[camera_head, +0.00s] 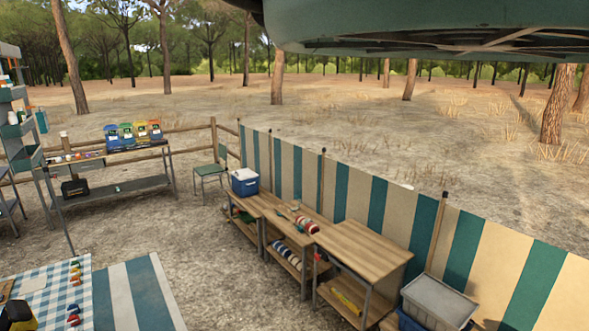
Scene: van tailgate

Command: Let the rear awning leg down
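I cannot pick out the rear awning leg with certainty in the head view. A thin grey slanted pole (57,215) stands at the left, in front of a metal bench; I cannot tell if it is an awning leg. A large dark green rounded body (430,25) hangs across the top right, with a dark ribbed underside; I cannot tell what it belongs to. My gripper is not in view.
A striped windbreak (375,210) runs along the right, behind wooden benches (365,250). A blue cooler (244,182), grey crate (438,300) and green chair (209,172) stand near it. A checked tablecloth (50,295) is at the lower left. Sandy ground (205,260) between is open.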

